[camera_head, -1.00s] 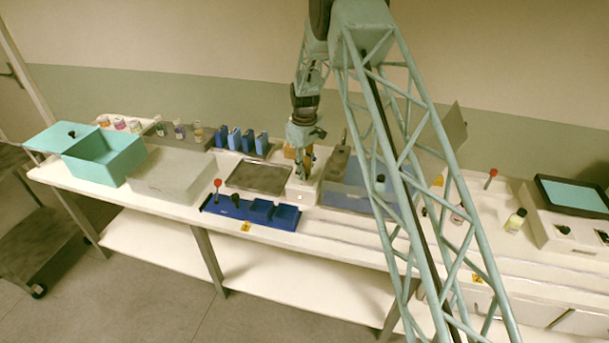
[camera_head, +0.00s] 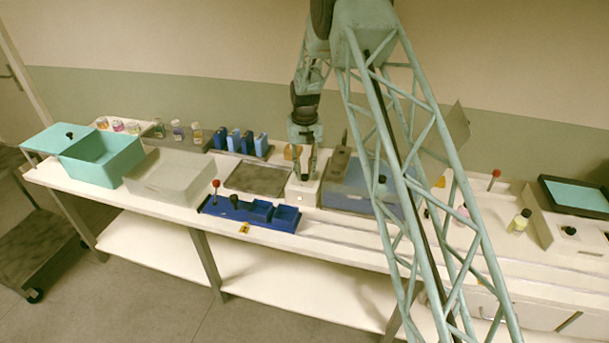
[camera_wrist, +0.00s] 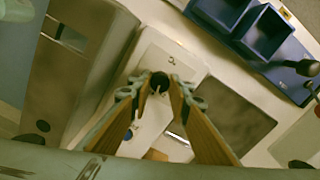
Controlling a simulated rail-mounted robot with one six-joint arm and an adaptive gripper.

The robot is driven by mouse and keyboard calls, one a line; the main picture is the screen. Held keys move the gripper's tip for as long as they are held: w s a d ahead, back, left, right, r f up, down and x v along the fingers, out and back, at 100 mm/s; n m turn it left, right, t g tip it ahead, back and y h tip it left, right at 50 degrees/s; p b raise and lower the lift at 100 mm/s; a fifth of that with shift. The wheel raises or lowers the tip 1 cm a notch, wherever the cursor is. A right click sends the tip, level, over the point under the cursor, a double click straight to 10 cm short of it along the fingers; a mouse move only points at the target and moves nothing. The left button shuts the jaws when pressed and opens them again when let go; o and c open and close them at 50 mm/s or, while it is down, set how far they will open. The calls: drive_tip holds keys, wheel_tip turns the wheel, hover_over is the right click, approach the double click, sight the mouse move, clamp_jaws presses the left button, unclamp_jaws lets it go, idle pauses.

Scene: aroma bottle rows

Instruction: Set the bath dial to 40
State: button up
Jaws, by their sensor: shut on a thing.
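The dial (camera_wrist: 158,83) is a round black knob with a light pointer mark, on top of a white control box (camera_wrist: 157,48) in the wrist view. A small dark marking shows on the box beyond the knob; I cannot read a number. My gripper (camera_wrist: 157,88) is shut on the dial, one finger on each side of it. In the head view my gripper (camera_head: 304,176) points down at the white box (camera_head: 302,196), and the knob is too small to make out there.
A dark flat plate (camera_head: 258,178) lies left of the box, and a blue tray (camera_head: 282,219) with a red-topped lever stands in front. A bluish basin (camera_head: 345,197) is right of the box. Blue blocks (camera_head: 234,141) stand behind. A teal bin (camera_head: 104,160) is far left.

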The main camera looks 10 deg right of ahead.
sight(304, 175)
drive_tip(key=shift+m, duration=1.1)
drive_tip(key=o, duration=0.9)
drive_tip(key=shift+c, duration=0.2)
drive_tip(key=shift+r, duration=0.1)
wheel_tip(304, 175, up, 12)
idle(0.3)
